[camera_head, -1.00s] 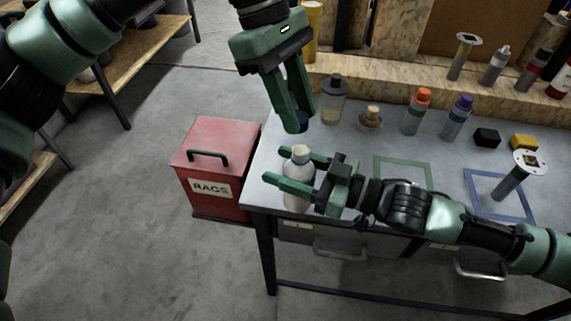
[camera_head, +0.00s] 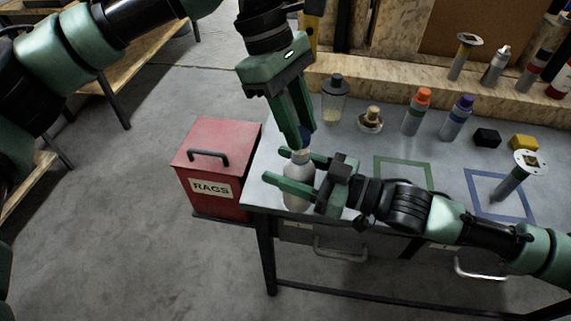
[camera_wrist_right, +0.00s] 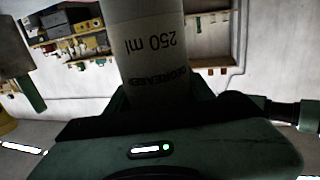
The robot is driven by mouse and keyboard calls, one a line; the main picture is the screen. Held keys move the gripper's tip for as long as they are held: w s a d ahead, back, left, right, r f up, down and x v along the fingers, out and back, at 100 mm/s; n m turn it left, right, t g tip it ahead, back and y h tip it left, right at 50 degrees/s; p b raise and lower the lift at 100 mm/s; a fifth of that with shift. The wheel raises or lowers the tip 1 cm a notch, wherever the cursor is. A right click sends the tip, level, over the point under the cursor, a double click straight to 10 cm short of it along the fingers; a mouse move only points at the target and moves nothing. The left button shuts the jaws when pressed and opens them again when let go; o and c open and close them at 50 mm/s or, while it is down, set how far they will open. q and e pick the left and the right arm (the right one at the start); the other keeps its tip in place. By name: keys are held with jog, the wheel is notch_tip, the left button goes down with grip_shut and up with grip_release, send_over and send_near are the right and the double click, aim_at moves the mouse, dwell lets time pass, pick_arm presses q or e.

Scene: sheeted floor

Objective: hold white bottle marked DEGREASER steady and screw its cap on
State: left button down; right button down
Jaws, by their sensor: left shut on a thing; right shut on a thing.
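The white bottle (camera_head: 299,169) stands upright at the left front edge of the workbench. In the right wrist view the bottle (camera_wrist_right: 150,60) fills the top middle, with "250 ml" and "DEGREASER" upside down. My right gripper (camera_head: 284,167) is shut around the bottle's body from the right. My left gripper (camera_head: 301,146) points down from above, shut on the dark blue cap (camera_head: 305,136). The cap is at the top of the bottle's neck. The fingers partly hide it, so I cannot tell whether its thread is engaged.
A grey-lidded jar (camera_head: 335,100), a small brass-topped jar (camera_head: 371,119) and orange- and purple-capped bottles (camera_head: 417,112) stand behind on the workbench (camera_head: 354,150). A red RAGS bin (camera_head: 217,160) is left of it. Green and blue outlined squares lie to the right.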

aim_at(299, 179)
pick_arm(q)
jog(key=shift+f, duration=0.1)
jog(key=shift+s+d, duration=0.1)
jog(key=shift+d, duration=0.05)
dwell(0.3)
dwell(0.4)
jog(key=shift+f, duration=0.75)
jog(key=shift+f, duration=0.55)
